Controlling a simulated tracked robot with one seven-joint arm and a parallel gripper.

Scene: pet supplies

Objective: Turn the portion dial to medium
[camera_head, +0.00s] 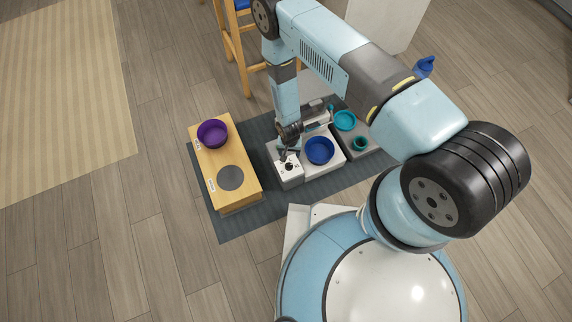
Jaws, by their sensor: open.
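The portion dial (289,167) is a small dark knob on top of a white box at the left end of the white feeder unit (335,164). Its pointer and setting marks are too small to read. My gripper (286,157) is open, pointing down just above or beside the dial. I cannot tell whether its fingers touch the dial. The arm comes down from above and hides part of the unit's back.
A blue bowl (320,150) sits right of the dial. A grey tray (374,145) holds a teal bowl (345,121) and a small teal cup (360,143). A wooden stand (240,190) at left holds a purple bowl (212,133). A dark mat (225,228) lies beneath. A wooden stool (246,75) stands behind.

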